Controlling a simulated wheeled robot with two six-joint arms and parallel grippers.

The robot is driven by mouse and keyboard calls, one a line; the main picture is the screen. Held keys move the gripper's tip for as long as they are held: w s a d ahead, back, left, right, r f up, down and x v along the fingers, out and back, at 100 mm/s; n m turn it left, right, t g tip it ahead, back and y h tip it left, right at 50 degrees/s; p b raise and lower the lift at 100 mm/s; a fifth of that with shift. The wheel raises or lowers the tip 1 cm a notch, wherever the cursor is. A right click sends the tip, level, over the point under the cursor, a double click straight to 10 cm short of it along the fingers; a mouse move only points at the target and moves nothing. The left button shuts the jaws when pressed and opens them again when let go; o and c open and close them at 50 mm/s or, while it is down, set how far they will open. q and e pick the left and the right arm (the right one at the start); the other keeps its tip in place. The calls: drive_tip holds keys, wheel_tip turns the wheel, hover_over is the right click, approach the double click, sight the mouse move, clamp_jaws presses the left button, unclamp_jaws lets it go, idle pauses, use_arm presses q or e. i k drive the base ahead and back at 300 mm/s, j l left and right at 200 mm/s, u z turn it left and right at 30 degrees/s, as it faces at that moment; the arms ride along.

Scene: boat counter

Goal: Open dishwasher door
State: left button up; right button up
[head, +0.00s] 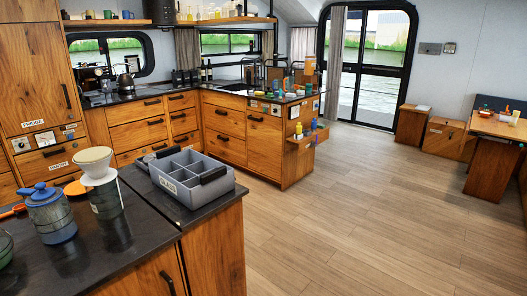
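No door that I can surely identify as the dishwasher door shows. A tall wooden cabinet (35,75) at the far left has a dark vertical handle and a white label too small to read for certain. Below it is a wooden front (38,160) with a dark horizontal handle and another small label. The near counter has a wooden cabinet front (135,280) with a dark handle at the bottom. All these fronts look shut. Neither of my grippers is in view.
The near dark counter (150,235) holds a grey divided bin (225,188), a blue-grey pot (50,215) and a white dripper (97,165) on a glass. An L-shaped drawer counter (225,118) stands behind. The wooden floor (370,215) to the right is clear.

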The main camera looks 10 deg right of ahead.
sight(265, 131)
drive_tip(key=i+l+z, duration=0.2)
drive_tip(key=i+z, duration=0.25)
drive_tip(key=i+l+z, duration=0.1)
drive_tip(key=i+z, duration=0.35)
drive_tip(key=i+l+z, duration=0.2)
drive_tip(key=i, duration=0.6)
drive_tip(key=i+z, duration=0.2)
drive_tip(key=i, duration=0.65)
drive_tip(key=i+j+u, duration=0.2)
drive_tip(key=i+u, duration=0.2)
drive_tip(key=i, duration=0.25)
drive_tip(key=i+u, duration=0.4)
drive_tip(key=i, duration=0.2)
drive_tip(key=i+l+u, duration=0.25)
drive_tip(key=i+u, duration=0.15)
drive_tip(key=i, duration=0.25)
